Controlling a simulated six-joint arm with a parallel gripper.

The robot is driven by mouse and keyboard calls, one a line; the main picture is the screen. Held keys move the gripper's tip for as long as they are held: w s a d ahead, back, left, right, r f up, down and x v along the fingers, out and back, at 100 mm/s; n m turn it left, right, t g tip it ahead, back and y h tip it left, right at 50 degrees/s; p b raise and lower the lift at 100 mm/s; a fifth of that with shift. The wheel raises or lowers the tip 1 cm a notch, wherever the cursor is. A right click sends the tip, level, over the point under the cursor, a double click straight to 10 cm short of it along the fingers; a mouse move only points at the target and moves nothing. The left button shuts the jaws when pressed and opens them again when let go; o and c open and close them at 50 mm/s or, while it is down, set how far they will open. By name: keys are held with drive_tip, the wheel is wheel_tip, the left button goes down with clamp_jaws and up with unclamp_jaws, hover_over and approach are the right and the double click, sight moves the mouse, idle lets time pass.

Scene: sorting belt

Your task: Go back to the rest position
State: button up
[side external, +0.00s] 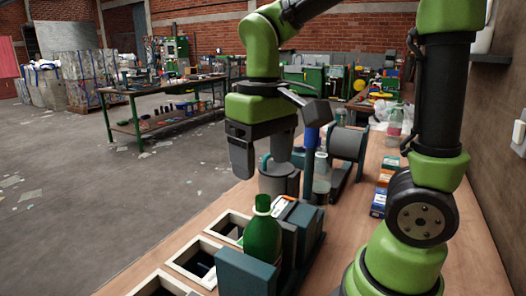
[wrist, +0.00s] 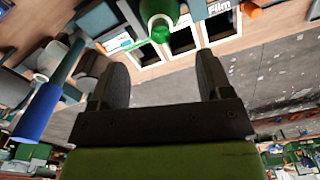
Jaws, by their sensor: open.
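My gripper (side external: 261,165) hangs in the air above the near part of the bench, beyond the green bottle and higher than it. Its two fingers are apart with nothing between them; the wrist view also shows the open gripper (wrist: 160,85). A green bottle (side external: 262,236) stands upright beside the dark teal blocks of the belt (side external: 247,272). A white-and-orange box (side external: 284,207) is behind the bottle.
White-framed bin openings (side external: 199,258) line the left edge of the wooden bench (side external: 335,228). A grey cylinder (side external: 279,180), a blue post (side external: 311,138) and a large roller (side external: 347,143) stand close to the gripper. Small boxes (side external: 379,203) lie along the right. Open floor (side external: 85,215) is at left.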

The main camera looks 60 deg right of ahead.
drive_tip(key=shift+r, duration=0.35)
drive_tip(key=shift+s+a+r, duration=0.1)
drive_tip(key=shift+s+r, duration=0.05)
drive_tip(key=shift+s, duration=0.1)
drive_tip(key=s+a+r+m+t+y, duration=0.1)
drive_tip(key=s+a+r+t+y, duration=0.1)
drive_tip(key=s+t, duration=0.4)
drive_tip(key=shift+s+r+t, duration=0.15)
drive_tip(key=shift+r+t, duration=0.3)
drive_tip(key=shift+t, duration=0.15)
